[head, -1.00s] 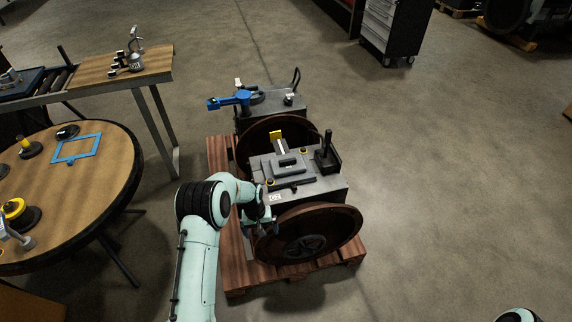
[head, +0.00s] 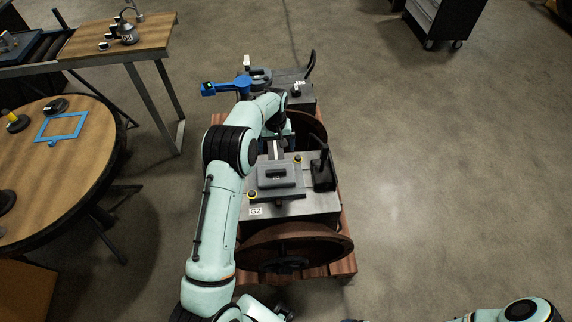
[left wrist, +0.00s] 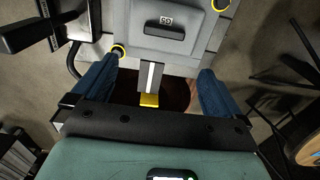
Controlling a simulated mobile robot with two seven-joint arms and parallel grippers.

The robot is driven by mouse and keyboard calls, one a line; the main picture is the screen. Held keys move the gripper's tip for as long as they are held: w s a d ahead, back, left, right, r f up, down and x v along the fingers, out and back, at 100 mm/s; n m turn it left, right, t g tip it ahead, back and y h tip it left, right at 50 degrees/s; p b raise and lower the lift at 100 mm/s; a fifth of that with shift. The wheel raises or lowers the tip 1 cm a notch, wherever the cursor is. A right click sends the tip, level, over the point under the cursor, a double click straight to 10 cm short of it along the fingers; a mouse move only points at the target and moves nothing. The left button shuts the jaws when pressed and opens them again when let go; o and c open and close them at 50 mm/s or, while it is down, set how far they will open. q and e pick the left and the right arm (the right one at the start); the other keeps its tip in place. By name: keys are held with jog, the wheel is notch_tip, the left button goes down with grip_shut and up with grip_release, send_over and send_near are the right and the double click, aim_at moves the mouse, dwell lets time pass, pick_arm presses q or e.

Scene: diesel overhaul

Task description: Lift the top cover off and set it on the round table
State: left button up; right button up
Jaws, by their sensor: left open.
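The top cover (head: 277,174), a grey plate with a raised handle, sits on the grey engine block (head: 315,207). It also shows at the top of the left wrist view (left wrist: 166,45), with its dark handle (left wrist: 164,30). My left gripper (left wrist: 158,72) is open and empty. Its blue fingers are spread on either side of a grey bar with a yellow end (left wrist: 149,99), short of the cover's handle. In the head view my forearm partly hides this gripper. The round table (head: 85,165) stands at the left. My right gripper is out of view.
A blue square frame (head: 62,127) and dark round parts lie on the round table. A blue tool (head: 225,86) sits on the rear block. A black lever (head: 324,168) stands right of the cover. Open floor lies to the right.

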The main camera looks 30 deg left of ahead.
pick_arm(q)
send_over(276, 170)
notch_tip(276, 170, down, 8)
jog(key=shift+r, duration=0.2)
jog(key=shift+f+p, duration=0.3)
jog(key=shift+f, duration=2.5)
jog(key=shift+s, duration=0.1)
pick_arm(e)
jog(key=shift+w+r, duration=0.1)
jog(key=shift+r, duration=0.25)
pick_arm(q)
jog(key=c, duration=1)
jog(key=shift+r, duration=0.15)
jog(key=shift+c, duration=0.5)
jog(key=shift+r, duration=0.1)
